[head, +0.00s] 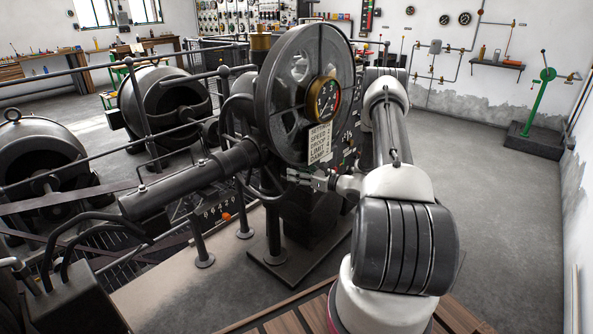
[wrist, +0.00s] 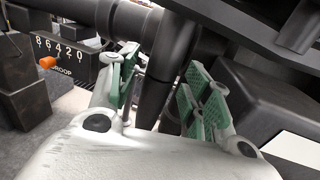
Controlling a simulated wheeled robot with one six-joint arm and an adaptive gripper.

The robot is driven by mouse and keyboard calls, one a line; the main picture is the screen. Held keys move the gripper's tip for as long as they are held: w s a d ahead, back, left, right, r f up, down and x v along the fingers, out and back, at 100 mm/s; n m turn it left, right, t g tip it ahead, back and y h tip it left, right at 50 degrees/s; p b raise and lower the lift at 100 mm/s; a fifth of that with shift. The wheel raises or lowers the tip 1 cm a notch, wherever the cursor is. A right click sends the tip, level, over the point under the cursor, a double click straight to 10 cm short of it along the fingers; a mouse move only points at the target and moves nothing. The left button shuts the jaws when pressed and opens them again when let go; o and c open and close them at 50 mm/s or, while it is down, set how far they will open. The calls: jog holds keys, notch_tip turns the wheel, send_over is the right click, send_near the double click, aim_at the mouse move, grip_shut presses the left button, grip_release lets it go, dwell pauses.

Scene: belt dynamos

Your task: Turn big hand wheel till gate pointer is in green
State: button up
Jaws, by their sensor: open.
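A large dark wheel-like disc (head: 284,112) stands upright on the machine at top centre of the head view. A thinner dark curved rim (head: 262,191) shows below left of it; I cannot tell for sure which is the hand wheel. My gripper (head: 300,178) is below the disc, right of the thin rim. In the wrist view my gripper (wrist: 157,78) is open with green pads. A dark bar (wrist: 157,75) passes between or just beyond the fingers, and contact is unclear. A brass-rimmed gauge (head: 327,100) sits by the disc. I cannot make out a gate pointer or green zone.
A droop scale (head: 216,211) with an orange pointer (head: 226,216) is low left of my gripper; the scale also shows in the wrist view (wrist: 62,52). A thick horizontal cylinder (head: 190,178) and railings crowd the left. Open floor (head: 480,200) lies to the right.

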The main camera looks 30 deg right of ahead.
aim_at(288, 193)
jog(key=shift+w+a, duration=0.35)
jog(key=shift+w, duration=0.1)
grip_shut()
jog(key=shift+f, duration=0.45)
jog(key=w+f+t+y, duration=0.1)
jog(key=f, duration=0.2)
jog(key=a+f+n+t+y, duration=0.1)
jog(key=f, duration=0.2)
jog(key=w+f+t+y, duration=0.1)
jog(key=f+t, duration=0.1)
jog(key=f, duration=0.2)
jog(key=shift+w+a+n+y, duration=0.15)
jog(key=shift+w+n+y, duration=0.15)
jog(key=shift+w+a+f+t, duration=0.1)
jog(key=shift+w+f+t, duration=0.35)
jog(key=shift+f, duration=0.1)
grip_release()
jog(key=shift+a, duration=0.1)
